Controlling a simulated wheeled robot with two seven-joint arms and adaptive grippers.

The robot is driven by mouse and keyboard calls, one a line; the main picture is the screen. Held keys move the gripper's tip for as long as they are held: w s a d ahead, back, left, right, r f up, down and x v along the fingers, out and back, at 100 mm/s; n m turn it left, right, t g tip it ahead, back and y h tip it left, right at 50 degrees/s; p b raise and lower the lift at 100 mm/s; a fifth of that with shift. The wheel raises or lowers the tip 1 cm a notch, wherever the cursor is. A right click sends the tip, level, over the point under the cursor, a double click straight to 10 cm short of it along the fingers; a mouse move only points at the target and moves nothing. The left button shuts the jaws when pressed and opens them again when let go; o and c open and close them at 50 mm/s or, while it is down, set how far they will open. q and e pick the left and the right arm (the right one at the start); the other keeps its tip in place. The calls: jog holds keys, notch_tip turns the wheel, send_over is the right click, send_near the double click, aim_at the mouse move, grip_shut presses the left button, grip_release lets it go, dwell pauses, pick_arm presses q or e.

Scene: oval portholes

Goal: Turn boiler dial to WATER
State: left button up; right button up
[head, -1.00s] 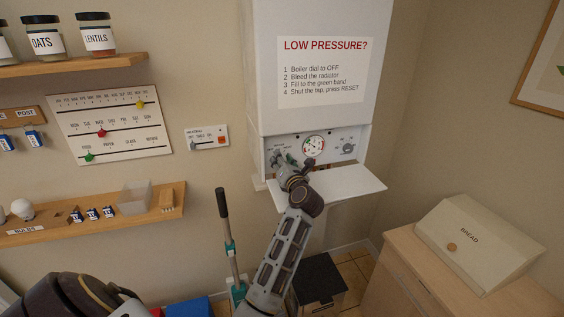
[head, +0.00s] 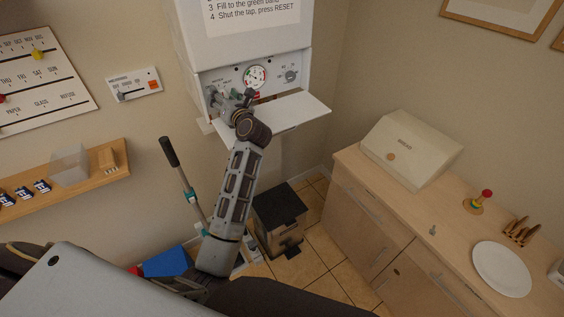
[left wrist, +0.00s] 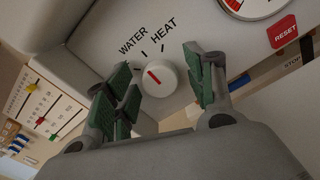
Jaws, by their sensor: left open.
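The boiler dial (left wrist: 159,79) is a white round knob with a red line, in the left wrist view. The line points up and left, a little left of the WATER label (left wrist: 132,41); HEAT (left wrist: 165,31) stands to the right of WATER. My left gripper (left wrist: 160,88) is open, its green-padded fingers on either side of the dial. I cannot tell whether they touch it. In the head view my left gripper (head: 233,103) is at the left part of the boiler panel (head: 273,77) and largely hides this dial. My right gripper is not in view.
A pressure gauge (head: 255,76) and another knob (head: 291,76) sit right of my gripper. The lowered white flap (head: 290,112) juts out below the panel. A red RESET label (left wrist: 283,31) is near the gauge. A counter with a bread box (head: 412,148) stands at right.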

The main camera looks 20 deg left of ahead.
pick_arm(q)
jog(key=shift+n+b, duration=0.95)
jog(key=shift+n, duration=2.75)
